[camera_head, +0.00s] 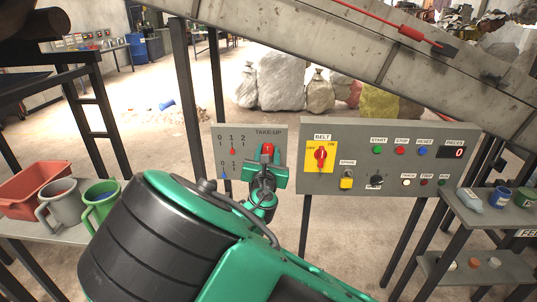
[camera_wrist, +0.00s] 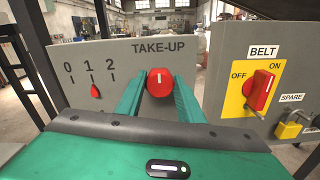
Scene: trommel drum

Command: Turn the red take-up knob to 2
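The red take-up knob (camera_wrist: 160,82) is on a grey panel (camera_wrist: 75,60) labelled TAKE-UP. Its white mark points straight up. A red pointer (camera_wrist: 95,91) stands below the 1 on the panel's 0-1-2 scale. My gripper (camera_wrist: 161,90) faces the panel with one green finger on each side of the knob. The fingertips are very close to the knob's sides, and I cannot tell whether they press on it. In the head view, the knob (camera_head: 267,150) shows just above my gripper (camera_head: 265,172), and a second scale with a blue pointer (camera_head: 223,175) is partly hidden.
A panel to the right carries the red BELT switch (camera_head: 320,154), a yellow SPARE part (camera_head: 346,180) and several buttons. A conveyor (camera_head: 330,50) slopes overhead. A shelf (camera_head: 480,210) with cups stands right; mugs and a red bin (camera_head: 30,190) stand left.

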